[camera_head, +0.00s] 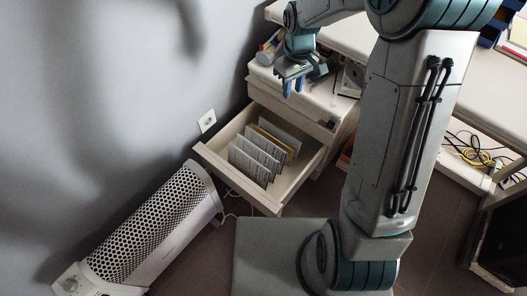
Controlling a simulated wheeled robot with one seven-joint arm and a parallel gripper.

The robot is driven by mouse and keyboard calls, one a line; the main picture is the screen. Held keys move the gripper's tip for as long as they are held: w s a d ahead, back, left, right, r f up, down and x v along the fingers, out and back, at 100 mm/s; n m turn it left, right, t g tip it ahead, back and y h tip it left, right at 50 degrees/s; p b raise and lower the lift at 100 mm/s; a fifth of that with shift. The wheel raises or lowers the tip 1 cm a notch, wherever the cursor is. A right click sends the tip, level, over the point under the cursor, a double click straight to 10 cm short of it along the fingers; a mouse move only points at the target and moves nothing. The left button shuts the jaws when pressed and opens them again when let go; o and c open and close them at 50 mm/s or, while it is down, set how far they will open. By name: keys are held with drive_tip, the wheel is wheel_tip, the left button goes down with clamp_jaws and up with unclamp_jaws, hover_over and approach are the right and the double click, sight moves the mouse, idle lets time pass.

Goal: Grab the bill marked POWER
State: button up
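Several paper sheets stand upright in a row in an open drawer (228,184). The nearest white printed sheet (247,166) leans a little, with more printed sheets close behind it. A tan sheet or envelope (281,143) and another pale sheet stand farther back. The print is too small to read, so I cannot tell which one is marked POWER.
The drawer belongs to a white cabinet (318,128) beside the wall, with items on its top. A perforated white heater (150,232) stands at the left. A wall socket (206,121) is near the drawer. A white desk (480,90) is at the right, with yellow cable (474,155) below.

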drive_tip(key=w+a+f+n+g+b, duration=0.1)
drive_tip(key=w+a+f+b, duration=0.15)
drive_tip(key=f, duration=0.55)
drive_tip(key=w+a+f+n+y+b, duration=0.1)
drive_tip(key=a+f+b, duration=0.15)
drive_tip(key=f, duration=0.55)
drive_tip(key=w+a+f+n+g+b, duration=0.15)
drive_tip(key=f+b, duration=0.25)
drive_tip(key=f, duration=0.4)
drive_tip(key=b, duration=0.2)
hover_over(265, 146)
drive_tip(key=shift+t, duration=0.45)
drive_tip(key=f, duration=0.7)
drive_tip(key=shift+w+d, duration=0.3)
drive_tip(key=shift+w, duration=0.1)
drive_tip(key=shift+s+a+f+b, duration=0.2)
drive_tip(key=shift+f+b, duration=0.8)
drive_tip(key=shift+f, duration=0.65)
drive_tip(key=shift+s+a+f+b, duration=0.15)
drive_tip(key=shift+f+b, duration=0.8)
drive_tip(key=shift+f, duration=0.65)
drive_tip(key=shift+w+r, duration=0.1)
drive_tip(key=shift+w, duration=0.05)
clamp_jaws()
